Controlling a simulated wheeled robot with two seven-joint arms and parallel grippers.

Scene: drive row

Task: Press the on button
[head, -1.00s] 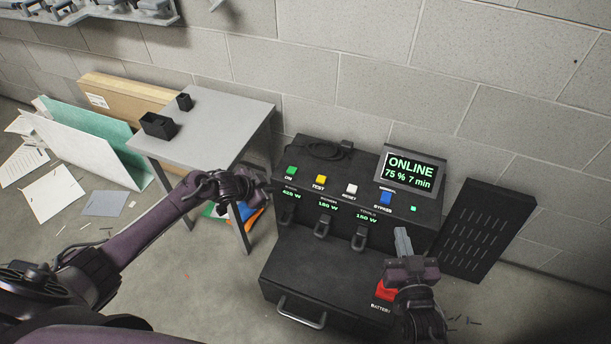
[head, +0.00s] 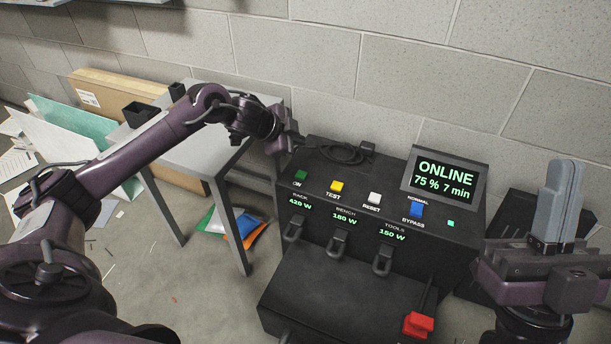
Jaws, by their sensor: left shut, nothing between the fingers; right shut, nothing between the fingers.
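The green ON button (head: 301,175) is at the left end of the button row on the black power unit (head: 330,255). It looks dark green. My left gripper (head: 291,138) is shut and empty, just above and behind the button, with a visible gap in the picture. My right gripper (head: 563,195) is shut and empty, fingers pointing up, at the right edge of the view. The screen (head: 445,180) reads ONLINE, 75 %, 7 min.
Yellow TEST (head: 336,186), white RESET (head: 375,198) and blue BYPASS (head: 416,209) buttons follow to the right. A red handle (head: 419,325) is low in front. A cable (head: 345,151) lies on top. A grey table (head: 205,150) stands left, a block wall behind.

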